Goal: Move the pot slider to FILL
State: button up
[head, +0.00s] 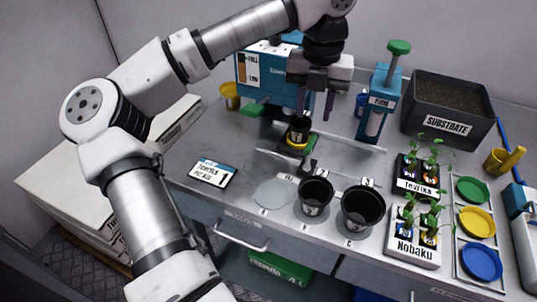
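A small black pot (299,127) stands upright on a yellow and green carriage (297,144), which looks like the pot slider. It sits on the bench in front of the blue machine. Whether a finger touches the pot is unclear.
Two larger black pots (364,207) and a pale disc lie at the front. A blue pump with green knob (398,47) and a SUBSTRATE bin (448,108) stand right. Plant trays (414,246) and coloured lids (476,222) fill the right side. The bench left of the slider is mostly clear.

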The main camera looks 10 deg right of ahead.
aim_at(307, 166)
notch_tip(307, 166, down, 14)
jog(key=p, duration=0.3)
jog(key=shift+d, duration=0.1)
jog(key=shift+c, duration=0.5)
grip_shut()
